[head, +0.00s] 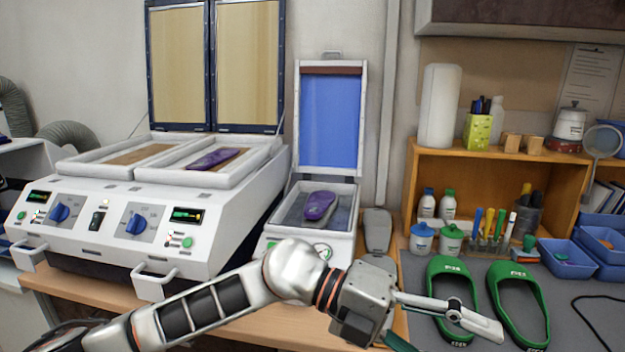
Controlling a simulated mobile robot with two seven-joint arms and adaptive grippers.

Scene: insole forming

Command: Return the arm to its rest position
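My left arm comes in from the left and reaches across the front of the bench. Its gripper (478,318) points right, over the lower part of the left green shoe-shaped frame (437,279). One pale finger is clear, but the gap between the fingers is hard to make out. I see no insole in it. One purple insole (320,206) lies in the small open press (347,188). Another purple insole (212,159) lies in the right bay of the large heater (160,215). My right gripper is out of view.
A second green frame (545,318) lies on the grey mat (587,318). Blue bins (566,262), a pen rack (485,247) and white jars (422,238) stand behind. A wooden shelf (575,172) stands at the back right. The large heater's lids are raised.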

